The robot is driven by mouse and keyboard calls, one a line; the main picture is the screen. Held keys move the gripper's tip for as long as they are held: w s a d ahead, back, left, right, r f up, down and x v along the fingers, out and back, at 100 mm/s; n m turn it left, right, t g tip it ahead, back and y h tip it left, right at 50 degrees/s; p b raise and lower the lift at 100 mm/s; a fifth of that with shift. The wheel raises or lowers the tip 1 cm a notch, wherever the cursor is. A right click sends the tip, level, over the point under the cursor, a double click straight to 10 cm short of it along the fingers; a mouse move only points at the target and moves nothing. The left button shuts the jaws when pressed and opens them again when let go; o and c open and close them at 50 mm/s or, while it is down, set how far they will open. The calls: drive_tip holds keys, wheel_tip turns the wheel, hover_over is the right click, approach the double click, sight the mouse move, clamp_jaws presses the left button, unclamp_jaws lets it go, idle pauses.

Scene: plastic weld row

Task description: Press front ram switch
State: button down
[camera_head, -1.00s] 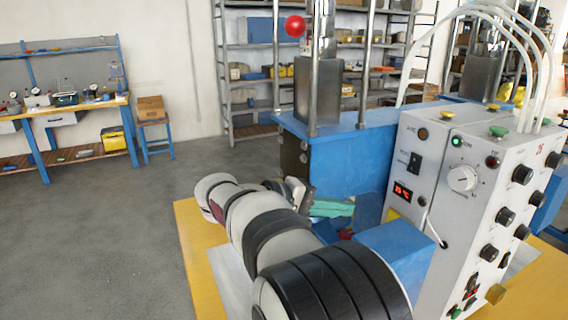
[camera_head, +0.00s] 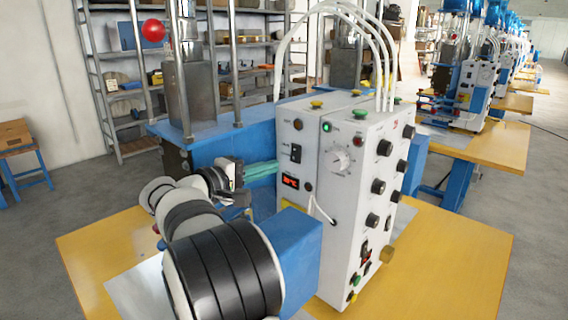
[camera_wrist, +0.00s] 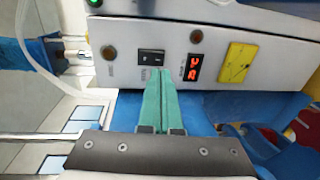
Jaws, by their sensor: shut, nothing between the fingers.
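In the wrist view the switch (camera_wrist: 151,57) shows upper centre, left of the display (camera_wrist: 195,66). My gripper (camera_head: 276,168) has green fingers, shut together and empty. In the wrist view the fingertips (camera_wrist: 159,72) lie just below the switch's lower edge. The tips are close to the panel; whether they touch it I cannot tell. Which switch carries the ram label is too small to read.
A blue press frame (camera_head: 240,135) with metal columns stands behind my gripper. The yellow table (camera_head: 470,240) is clear at right.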

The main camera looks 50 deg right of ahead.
sight(293, 160)
drive_tip(key=shift+d+f, duration=0.2)
drive_tip(key=shift+d, duration=1.1)
drive_tip(key=shift+d+f, duration=0.15)
drive_tip(key=shift+d, duration=1.15)
